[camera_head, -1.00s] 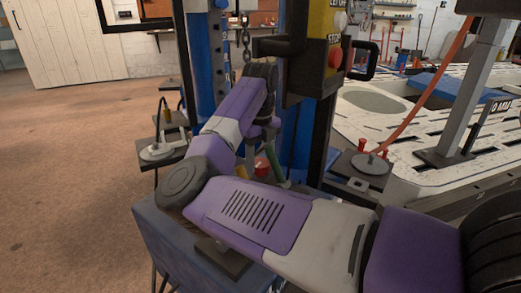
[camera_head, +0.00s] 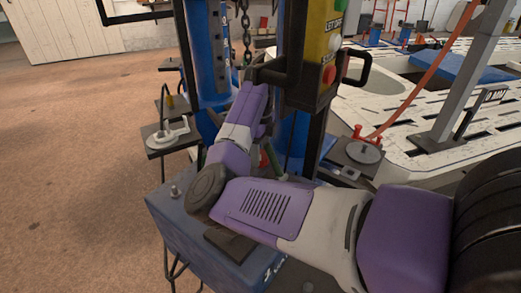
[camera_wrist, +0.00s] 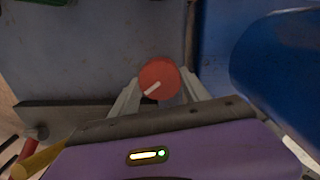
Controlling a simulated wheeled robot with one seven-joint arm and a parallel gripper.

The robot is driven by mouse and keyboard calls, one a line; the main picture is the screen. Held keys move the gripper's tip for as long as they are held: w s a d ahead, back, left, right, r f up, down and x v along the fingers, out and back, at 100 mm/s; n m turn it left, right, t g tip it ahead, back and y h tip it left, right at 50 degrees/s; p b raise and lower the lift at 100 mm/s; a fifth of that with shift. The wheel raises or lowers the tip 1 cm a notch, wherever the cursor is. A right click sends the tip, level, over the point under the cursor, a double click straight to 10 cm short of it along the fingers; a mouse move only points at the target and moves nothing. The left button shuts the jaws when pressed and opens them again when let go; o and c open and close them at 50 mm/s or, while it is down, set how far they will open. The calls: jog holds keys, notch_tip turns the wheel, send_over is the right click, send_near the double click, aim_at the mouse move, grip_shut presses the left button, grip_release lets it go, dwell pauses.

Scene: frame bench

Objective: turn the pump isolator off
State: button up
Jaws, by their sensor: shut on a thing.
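In the wrist view a round red knob (camera_wrist: 158,76), which looks like the pump isolator, sits on a blue-grey surface (camera_wrist: 85,50). A white line on its face runs slantwise from near the centre toward the lower left. My gripper (camera_wrist: 158,88) is shut on the red knob, with one pale finger on each side of it. In the head view my gripper is largely hidden behind my own purple arm and the equipment, and I cannot make out the knob clearly there.
A yellow control box (camera_head: 321,38) with buttons and a black handle hangs close above my arm. A blue post (camera_head: 207,60) and a hanging chain (camera_head: 246,35) stand behind. A blue cabinet (camera_head: 185,228) lies below. The white frame bench (camera_head: 410,118) fills the right; open floor lies left.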

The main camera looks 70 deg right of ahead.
jog(key=o, duration=1.4)
jog(key=shift+r, duration=0.1)
jog(key=shift+r+p, duration=1.1)
jog(key=shift+r, duration=2.7)
jog(key=shift+r, duration=0.1)
